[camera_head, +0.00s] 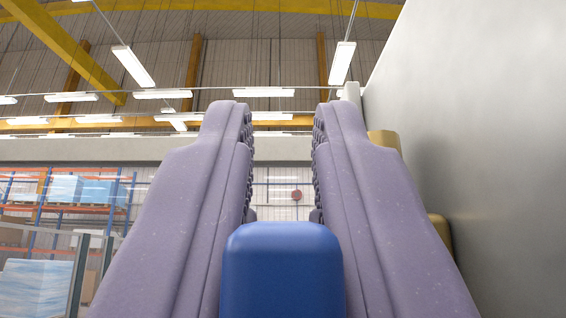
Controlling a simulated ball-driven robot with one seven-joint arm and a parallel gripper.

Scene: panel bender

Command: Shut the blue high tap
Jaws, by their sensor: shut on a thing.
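My gripper (282,120) points up the middle of the view, its two lavender fingers with ridged inner faces standing on either side. The blue tap (283,272) shows as a smooth blue block with rounded corners, low between the fingers. The fingers are shut on it, with a gap between their tips above it. Only the near face and top of the blue piece show; the rest of the tap, its pipe and how far it is turned are hidden.
A large grey panel (490,130) rises close on the right. Brass-coloured parts (384,141) show between it and the right finger. Far left stand storage racks (85,190) and a fence post (77,275). Ceiling lamps and yellow beams hang far overhead.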

